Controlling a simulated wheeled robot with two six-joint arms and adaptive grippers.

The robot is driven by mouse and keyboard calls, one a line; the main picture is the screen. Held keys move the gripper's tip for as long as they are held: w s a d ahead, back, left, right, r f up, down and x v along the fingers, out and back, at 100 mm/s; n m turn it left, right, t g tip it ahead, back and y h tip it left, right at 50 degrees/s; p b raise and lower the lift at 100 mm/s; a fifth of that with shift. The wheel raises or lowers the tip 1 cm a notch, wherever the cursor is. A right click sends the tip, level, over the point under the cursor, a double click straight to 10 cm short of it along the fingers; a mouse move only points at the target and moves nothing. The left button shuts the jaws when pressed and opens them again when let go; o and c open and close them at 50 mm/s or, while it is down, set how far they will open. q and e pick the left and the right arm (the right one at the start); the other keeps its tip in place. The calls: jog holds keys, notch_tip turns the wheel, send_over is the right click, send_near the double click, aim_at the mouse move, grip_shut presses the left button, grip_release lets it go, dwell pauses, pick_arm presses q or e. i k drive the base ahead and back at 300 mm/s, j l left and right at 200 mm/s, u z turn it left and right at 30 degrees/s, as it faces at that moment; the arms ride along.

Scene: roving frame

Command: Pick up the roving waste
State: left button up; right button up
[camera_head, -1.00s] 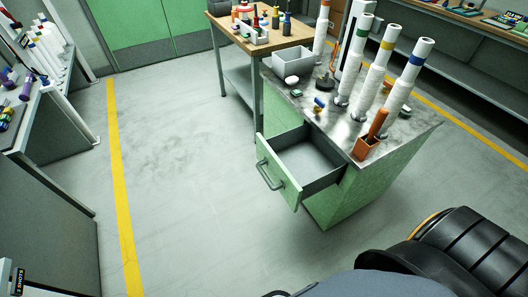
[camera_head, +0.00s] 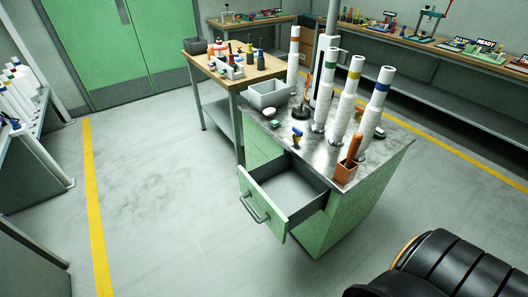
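I cannot clearly make out any roving waste; small items lie on the metal top (camera_head: 285,140) of the green cabinet (camera_head: 345,215). Among them are a small blue and yellow piece (camera_head: 297,134), a white round piece (camera_head: 269,112) and a small dark green piece (camera_head: 274,124). White roving bobbins (camera_head: 344,105) with coloured tops stand upright there. A grey bin (camera_head: 269,95) sits at the top's back left corner. The cabinet's drawer (camera_head: 285,190) is pulled out and looks empty. Neither of my grippers shows.
An orange holder with a stick (camera_head: 346,171) stands at the cabinet's front right edge. A wooden table (camera_head: 262,69) with bottles is behind. A black rounded object (camera_head: 445,270) is at lower right. The floor (camera_head: 160,190) left of the cabinet is clear.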

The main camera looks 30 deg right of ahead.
aim_at(270, 111)
jog(key=i+z, duration=0.15)
jog(key=z, duration=0.25)
jog(key=i+j+z, duration=0.15)
jog(key=z, duration=0.2)
jog(key=i+j+z, duration=0.1)
jog(key=z, duration=0.3)
jog(key=i+j+z, duration=0.1)
jog(key=j, duration=0.25)
jog(key=i+j, duration=0.3)
jog(key=i+j+z, duration=0.15)
jog(key=j, duration=0.3)
jog(key=i+j, duration=0.2)
jog(key=j, duration=0.15)
jog(key=i+j+z, duration=0.15)
jog(key=j, duration=0.25)
jog(key=i+j+z, duration=0.1)
jog(key=j, duration=0.3)
jog(key=i+j, duration=0.2)
jog(key=j, duration=0.25)
jog(key=l+z, duration=0.05)
